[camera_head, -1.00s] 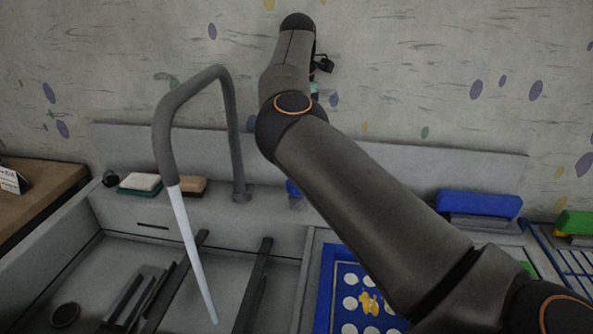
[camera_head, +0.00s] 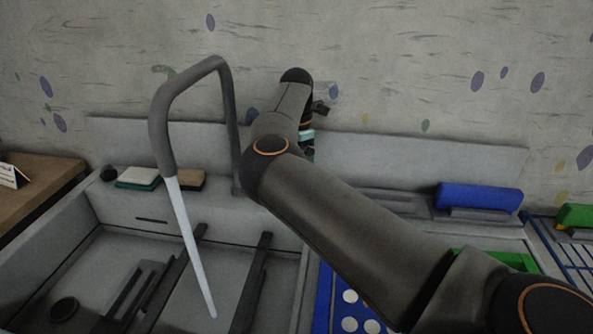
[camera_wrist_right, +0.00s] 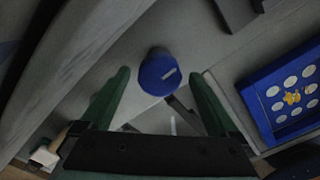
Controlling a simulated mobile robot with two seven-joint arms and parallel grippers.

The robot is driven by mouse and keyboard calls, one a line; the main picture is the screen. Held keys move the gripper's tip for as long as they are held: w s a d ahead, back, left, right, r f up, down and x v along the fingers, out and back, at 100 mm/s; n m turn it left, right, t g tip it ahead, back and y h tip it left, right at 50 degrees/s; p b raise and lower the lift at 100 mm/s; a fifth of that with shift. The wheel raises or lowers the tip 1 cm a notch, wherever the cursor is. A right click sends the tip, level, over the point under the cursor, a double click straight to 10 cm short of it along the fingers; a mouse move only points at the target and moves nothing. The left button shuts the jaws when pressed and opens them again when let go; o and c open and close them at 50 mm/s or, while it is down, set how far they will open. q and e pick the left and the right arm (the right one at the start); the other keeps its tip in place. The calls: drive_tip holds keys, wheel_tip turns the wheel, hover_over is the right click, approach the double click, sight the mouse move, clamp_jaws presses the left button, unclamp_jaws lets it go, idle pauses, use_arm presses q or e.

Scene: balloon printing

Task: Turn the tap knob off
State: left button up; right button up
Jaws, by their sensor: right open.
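The grey tap (camera_head: 160,115) arches over the sink, and a pale stream of water (camera_head: 190,245) runs from its spout. In the head view my right arm comes in from the lower right and hides the knob. My right gripper is mostly hidden there behind the arm. My left gripper is not in view.
The sink (camera_head: 100,262) holds dark bars. Sponges (camera_head: 138,178) lie on the ledge behind it. A blue tray with white circles (camera_head: 324,300) is right of the sink, also in the right wrist view (camera_wrist_right: 262,118). A blue block (camera_head: 478,196) stands at the back right.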

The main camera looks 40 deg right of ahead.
drive_tip(key=shift+c, duration=0.2)
drive_tip(key=c, duration=1.3)
